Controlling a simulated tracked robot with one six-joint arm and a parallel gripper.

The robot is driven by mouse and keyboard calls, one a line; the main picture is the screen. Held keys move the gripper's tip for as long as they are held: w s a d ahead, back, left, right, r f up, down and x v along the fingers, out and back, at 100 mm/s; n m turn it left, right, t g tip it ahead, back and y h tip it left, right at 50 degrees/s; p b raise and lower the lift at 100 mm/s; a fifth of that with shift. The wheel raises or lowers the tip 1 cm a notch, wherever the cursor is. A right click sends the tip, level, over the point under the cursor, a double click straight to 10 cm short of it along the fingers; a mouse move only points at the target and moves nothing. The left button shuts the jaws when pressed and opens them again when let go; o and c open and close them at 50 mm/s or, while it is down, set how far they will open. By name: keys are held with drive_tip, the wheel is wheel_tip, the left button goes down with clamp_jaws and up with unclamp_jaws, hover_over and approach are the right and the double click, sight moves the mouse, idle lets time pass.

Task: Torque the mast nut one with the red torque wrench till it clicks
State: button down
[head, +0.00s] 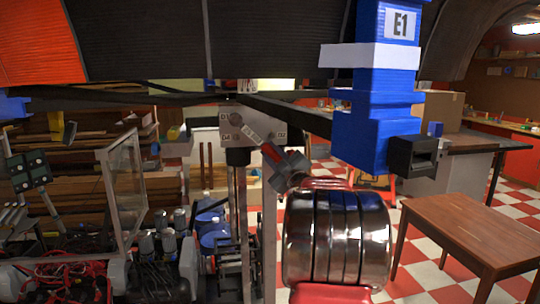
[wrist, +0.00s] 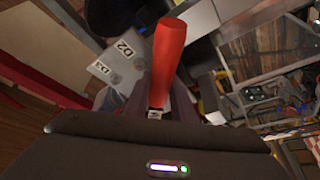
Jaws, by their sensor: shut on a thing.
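The red torque wrench (head: 269,153) is held in my gripper (head: 284,168), slanting up and left with its far end over the pale plate (head: 232,136) at the middle. Its red handle (wrist: 168,55) stands out beyond the gripper in the wrist view. The plate carries several D labels; D2 is readable on it in the wrist view (wrist: 118,61). The mast nuts are too small to make out, and the wrench overlaps part of the plate. I cannot tell whether the wrench touches a nut.
A blue post marked E1 (head: 372,105) hangs at the right of the plate. A dark duct curves across the top. A clear panel (head: 124,190) and cluttered equipment with red cables (head: 75,278) stand at left. A wooden table (head: 470,230) stands right on the checkered floor.

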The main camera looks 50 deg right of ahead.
drive_tip(key=shift+s+d, duration=0.1)
drive_tip(key=shift+d, duration=0.2)
drive_tip(key=shift+w+d, duration=0.5)
drive_tip(key=shift+w, duration=0.2)
idle(0.7)
drive_tip(key=w+a+f+m+h, duration=0.3)
drive_tip(key=w+a+m, duration=0.1)
drive_tip(key=m, duration=0.3)
drive_tip(key=shift+a+f, duration=0.2)
drive_tip(key=shift+f, duration=0.2)
drive_tip(key=shift+s, duration=0.1)
drive_tip(key=shift+s+d+r+n, duration=0.1)
drive_tip(key=shift+d+n, duration=0.15)
drive_tip(key=shift+n, duration=0.05)
